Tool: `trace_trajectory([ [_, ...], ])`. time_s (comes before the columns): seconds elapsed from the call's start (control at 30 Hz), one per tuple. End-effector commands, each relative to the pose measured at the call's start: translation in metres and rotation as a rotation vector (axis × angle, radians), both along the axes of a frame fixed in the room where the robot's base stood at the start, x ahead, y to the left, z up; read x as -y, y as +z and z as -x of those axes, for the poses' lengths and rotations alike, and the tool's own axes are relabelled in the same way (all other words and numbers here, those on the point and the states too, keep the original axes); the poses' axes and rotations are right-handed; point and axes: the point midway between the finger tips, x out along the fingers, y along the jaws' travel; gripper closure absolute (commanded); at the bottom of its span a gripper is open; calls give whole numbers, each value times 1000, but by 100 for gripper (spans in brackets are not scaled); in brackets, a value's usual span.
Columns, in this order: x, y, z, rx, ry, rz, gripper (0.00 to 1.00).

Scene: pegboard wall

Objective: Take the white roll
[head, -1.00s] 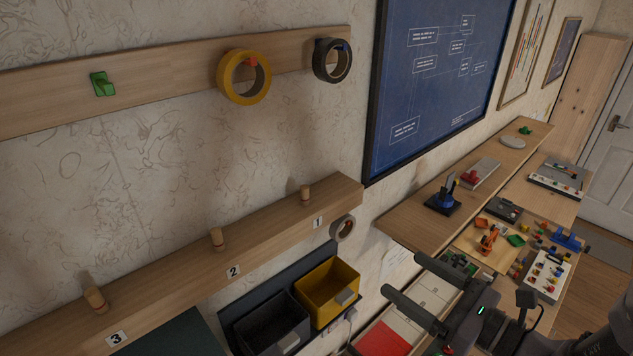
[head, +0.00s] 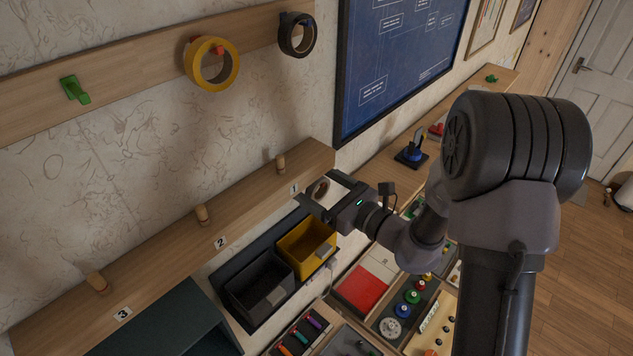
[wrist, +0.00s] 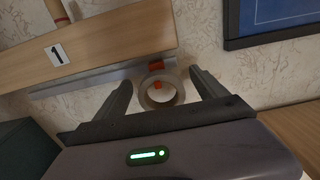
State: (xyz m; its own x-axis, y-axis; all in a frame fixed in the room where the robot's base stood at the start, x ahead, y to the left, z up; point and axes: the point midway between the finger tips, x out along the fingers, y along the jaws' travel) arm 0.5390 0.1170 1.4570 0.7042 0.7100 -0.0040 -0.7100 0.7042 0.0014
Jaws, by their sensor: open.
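The white roll (wrist: 144,97) is a pale grey-white ring on an orange-red peg, close to the wall below the wooden board's label 1. It also shows in the head view (head: 314,191), partly covered by my gripper. My gripper (wrist: 160,80) is open and empty, with one finger on each side of the roll in the wrist view. In the head view my gripper (head: 318,187) is at the right end of the lower board. I cannot tell whether the fingertips reach past the roll's front.
The lower board (head: 240,205) carries several wooden pegs. A yellow bin (head: 304,247) and a black bin (head: 260,287) sit below it. A yellow roll (head: 230,72) and a black roll (head: 288,45) hang above. A framed blue poster (head: 390,75) is at right.

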Motion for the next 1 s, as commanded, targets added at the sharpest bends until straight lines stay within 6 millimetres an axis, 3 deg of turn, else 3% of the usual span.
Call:
trace_trajectory([
  [0.17, 1, -1, 0, 0, -1, 0, 20],
  [0.5, 1, -1, 0, 1, -1, 1, 84],
  [0.77, 1, 1, 0, 1, 0, 2, 84],
  [0.9, 2, 16, 0, 5, -1, 2, 84],
  [1.0, 18, 12, 15, 2, -6, 1, 84],
])
